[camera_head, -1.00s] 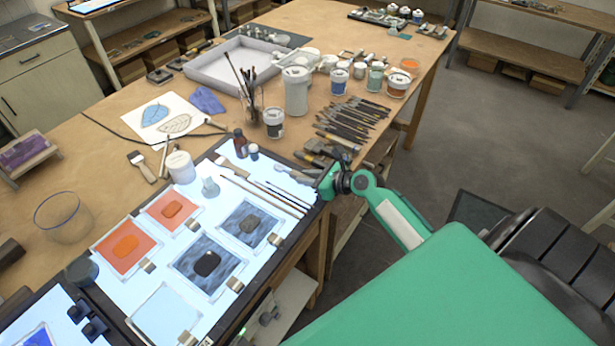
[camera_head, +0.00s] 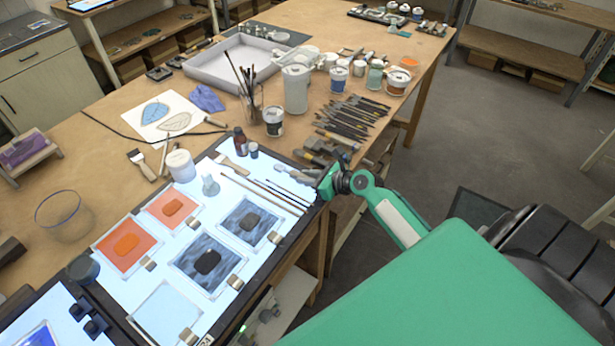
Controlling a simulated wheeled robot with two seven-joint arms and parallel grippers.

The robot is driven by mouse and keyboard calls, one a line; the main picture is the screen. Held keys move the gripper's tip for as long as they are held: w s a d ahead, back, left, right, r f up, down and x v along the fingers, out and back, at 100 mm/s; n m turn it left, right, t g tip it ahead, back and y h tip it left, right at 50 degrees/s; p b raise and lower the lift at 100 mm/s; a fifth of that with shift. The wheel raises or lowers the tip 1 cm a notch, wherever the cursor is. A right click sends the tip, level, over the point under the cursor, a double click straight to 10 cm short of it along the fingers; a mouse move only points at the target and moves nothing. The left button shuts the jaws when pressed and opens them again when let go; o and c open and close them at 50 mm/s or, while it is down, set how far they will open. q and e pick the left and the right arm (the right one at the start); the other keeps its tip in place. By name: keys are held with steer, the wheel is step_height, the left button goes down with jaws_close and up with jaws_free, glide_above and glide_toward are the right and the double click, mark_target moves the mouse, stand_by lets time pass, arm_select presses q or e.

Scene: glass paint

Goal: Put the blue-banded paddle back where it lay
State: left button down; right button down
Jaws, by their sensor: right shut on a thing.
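My right gripper (camera_head: 322,183) is at the right edge of the lit panel (camera_head: 215,180), beside the dark tools. It is shut on a slim pale tool (camera_head: 294,173), which seems to be the paddle and points left over the panel's far right corner. Its blue band is too small to make out, and its near end is hidden by the gripper. I cannot tell whether the paddle touches the panel. Several thin brushes (camera_head: 262,192) lie on the panel just in front of it. My left gripper is out of view.
A flat brush (camera_head: 228,163), a small dark bottle (camera_head: 240,142) and a white jar (camera_head: 180,165) stand or lie near the panel's far edge. Orange and grey glass tiles (camera_head: 207,264) cover the panel's front. Several dark tools (camera_head: 345,118) lie close together behind the gripper.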

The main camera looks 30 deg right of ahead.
steer(key=shift+f, duration=0.15)
steer(key=c, duration=1.2)
jaws_free()
steer(key=b+v, duration=0.3)
steer(key=v, duration=1)
steer(key=shift+s+d, duration=0.15)
steer(key=shift+s, duration=0.25)
